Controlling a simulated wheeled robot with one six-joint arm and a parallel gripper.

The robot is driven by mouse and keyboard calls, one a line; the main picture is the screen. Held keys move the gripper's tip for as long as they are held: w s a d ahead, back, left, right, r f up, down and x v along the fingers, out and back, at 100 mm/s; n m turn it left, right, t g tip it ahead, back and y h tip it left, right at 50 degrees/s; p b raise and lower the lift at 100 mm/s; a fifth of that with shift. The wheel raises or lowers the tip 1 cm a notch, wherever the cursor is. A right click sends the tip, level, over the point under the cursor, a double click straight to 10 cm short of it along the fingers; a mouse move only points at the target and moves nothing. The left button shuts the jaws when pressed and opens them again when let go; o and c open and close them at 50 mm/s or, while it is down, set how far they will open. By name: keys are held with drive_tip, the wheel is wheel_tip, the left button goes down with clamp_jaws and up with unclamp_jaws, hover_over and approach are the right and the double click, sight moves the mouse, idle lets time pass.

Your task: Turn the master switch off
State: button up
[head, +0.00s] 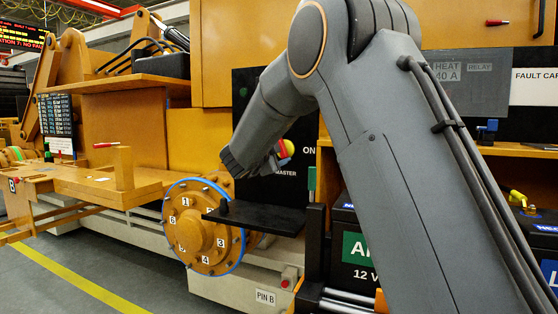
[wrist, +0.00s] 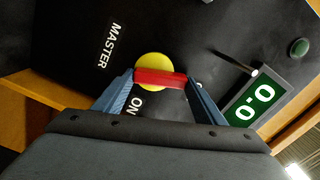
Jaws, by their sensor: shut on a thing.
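The master switch is a red bar handle (wrist: 160,78) on a round yellow plate (wrist: 152,62), set on a black panel (wrist: 60,90). White labels on the panel read MASTER and ON. In the wrist view my gripper (wrist: 162,80) has its two blue-grey fingers at the two ends of the red handle, shut on it. In the head view my gripper (head: 268,165) reaches the panel, and the switch (head: 286,149) shows only in part behind it. The red handle lies nearly level across the wrist view, tilted slightly.
In the head view a numbered orange hub (head: 200,225) and a black shelf (head: 258,217) lie below my gripper.

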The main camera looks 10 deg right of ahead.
drive_tip(key=shift+s+d+f+m+b, duration=0.1)
drive_tip(key=shift+m+b, duration=0.9)
drive_tip(key=shift+b, duration=0.2)
drive_tip(key=shift+s+d+f+m+b, duration=0.1)
drive_tip(key=shift+m+b, duration=0.9)
drive_tip(key=shift+b, duration=0.15)
drive_tip(key=o, duration=1)
drive_tip(key=shift+r, duration=0.1)
drive_tip(key=shift+o, duration=0.2)
drive_tip(key=b+v, duration=0.1)
drive_tip(key=v, duration=0.7)
drive_tip(key=shift+b, duration=0.3)
